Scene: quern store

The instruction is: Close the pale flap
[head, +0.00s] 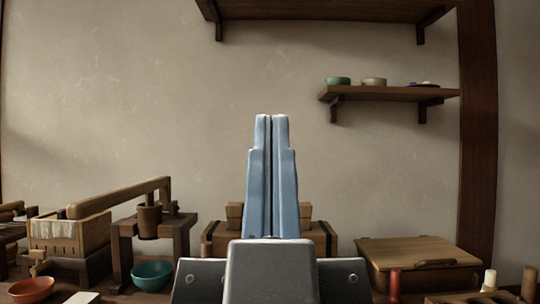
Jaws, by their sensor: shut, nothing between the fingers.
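My gripper (271,117) stands upright in the middle of the head view. Its two blue fingers are pressed together with nothing between them. A wooden box with a pale flat top (415,250) stands at the lower right, with a dark handle-like piece at its front edge. This top may be the pale flap; it looks about level, but I cannot tell whether it is fully shut. My gripper is to its left and apart from it. Another brown wooden chest (319,238) is partly hidden behind my gripper, so its front and top are mostly unseen.
A wooden press with a long beam (120,196) and a stand (180,228) are at the left. A teal bowl (152,273) and a red bowl (31,290) sit in front. Red and pale pegs (394,286) stand at the lower right. A wall shelf (390,94) holds small bowls.

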